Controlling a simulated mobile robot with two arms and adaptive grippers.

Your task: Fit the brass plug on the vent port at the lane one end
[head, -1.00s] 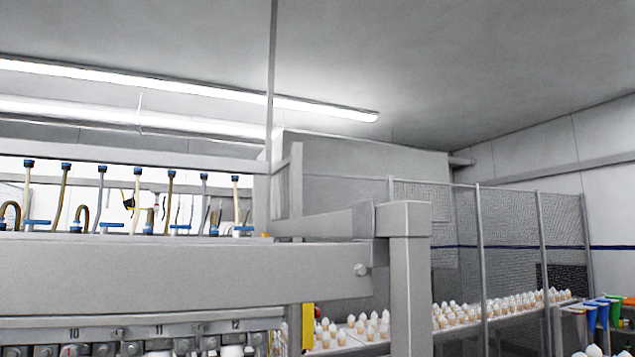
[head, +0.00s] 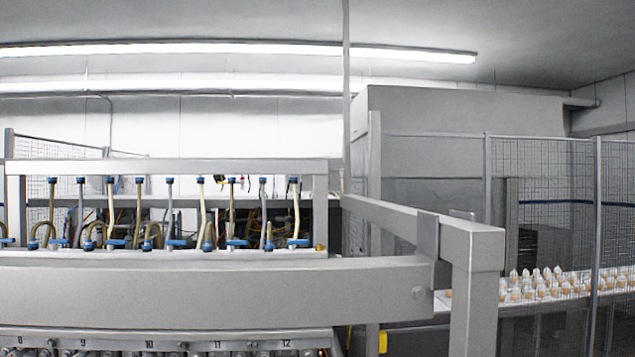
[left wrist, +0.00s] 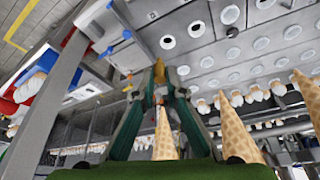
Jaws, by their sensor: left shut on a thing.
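In the left wrist view my left gripper (left wrist: 158,84) is shut. Its two dark green fingers come together at the tips on a small brass-coloured piece, which looks like the brass plug (left wrist: 159,70). Much of the piece is hidden by the fingertips. In the head view a small brass-coloured fitting (head: 320,247) sits at the right end of the rail, near the lane marked 12. The lane labels in view run from 8 to 12; the lane one end is outside the head view. My right gripper is in neither view.
A thick grey beam (head: 200,290) and a post (head: 474,290) stand in front of the hose rail. Wafer cones (left wrist: 235,135) show close beyond my left fingers. A row of filled cones (head: 545,285) runs behind a mesh fence (head: 550,180) on the right.

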